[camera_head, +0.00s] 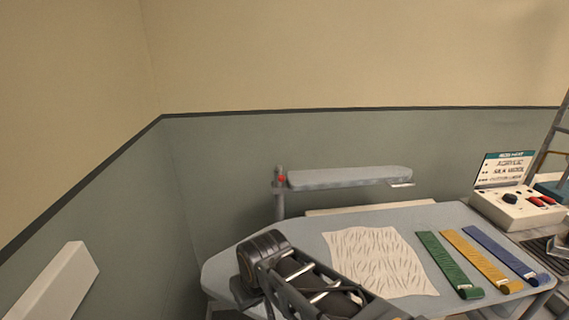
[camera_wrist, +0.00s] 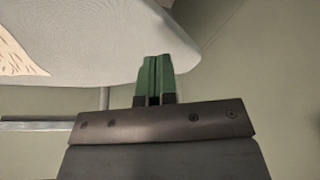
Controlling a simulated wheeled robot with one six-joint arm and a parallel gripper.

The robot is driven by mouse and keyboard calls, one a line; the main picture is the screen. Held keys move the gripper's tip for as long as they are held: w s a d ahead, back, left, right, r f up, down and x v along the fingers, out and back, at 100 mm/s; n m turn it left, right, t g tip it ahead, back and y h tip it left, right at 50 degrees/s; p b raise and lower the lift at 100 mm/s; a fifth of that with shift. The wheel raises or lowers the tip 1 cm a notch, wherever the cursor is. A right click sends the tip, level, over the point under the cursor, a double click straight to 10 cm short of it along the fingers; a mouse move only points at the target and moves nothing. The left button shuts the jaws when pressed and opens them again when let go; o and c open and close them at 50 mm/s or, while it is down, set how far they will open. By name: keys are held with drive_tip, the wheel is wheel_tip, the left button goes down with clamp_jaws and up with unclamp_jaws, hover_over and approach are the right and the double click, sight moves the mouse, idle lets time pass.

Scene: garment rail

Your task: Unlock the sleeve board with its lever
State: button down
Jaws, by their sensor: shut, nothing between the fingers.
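The sleeve board (camera_head: 350,178) is a narrow padded grey board, level above the back of the ironing board (camera_head: 310,221). A dark upright post (camera_head: 279,205) carries its left end. A small red part (camera_head: 282,178) shows at that joint, and a thin pale metal piece (camera_head: 402,184) sticks out under the right end. I cannot tell which is the lever. My gripper (camera_wrist: 154,78) shows in the wrist view with green fingers shut and empty, overlapping the edge of a pale board in the picture. Its fingertips are not visible in the head view.
A wrinkled cream cloth (camera_head: 380,262) lies on the ironing board. Green (camera_head: 448,264), yellow (camera_head: 480,260) and blue (camera_head: 500,254) strips lie to its right. A control box (camera_head: 518,210) with a sign stands at far right. A white panel (camera_head: 55,285) is at lower left.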

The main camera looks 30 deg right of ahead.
drive_tip(key=shift+w+a, duration=0.1)
drive_tip(key=shift+w, duration=0.25)
drive_tip(key=w+d+r+m+y+p, duration=0.1)
drive_tip(key=w+d+r+m+p, duration=0.25)
drive_tip(key=w+d+r, duration=0.8)
drive_tip(key=w+d+r+m+t+p, duration=0.1)
drive_tip(key=w+d+r, duration=0.2)
drive_tip(key=d, duration=0.7)
drive_tip(key=w+d+r+m+t+p, duration=0.1)
drive_tip(key=w+d+r+p, duration=0.1)
drive_tip(key=d, duration=0.8)
wheel_tip(320, 180, up, 2)
drive_tip(key=shift+w+r+t+y, duration=0.1)
drive_tip(key=shift+w+t+y, duration=0.2)
drive_tip(key=shift+w, duration=0.2)
drive_tip(key=shift+w+a+m, duration=0.1)
drive_tip(key=shift+m, duration=0.15)
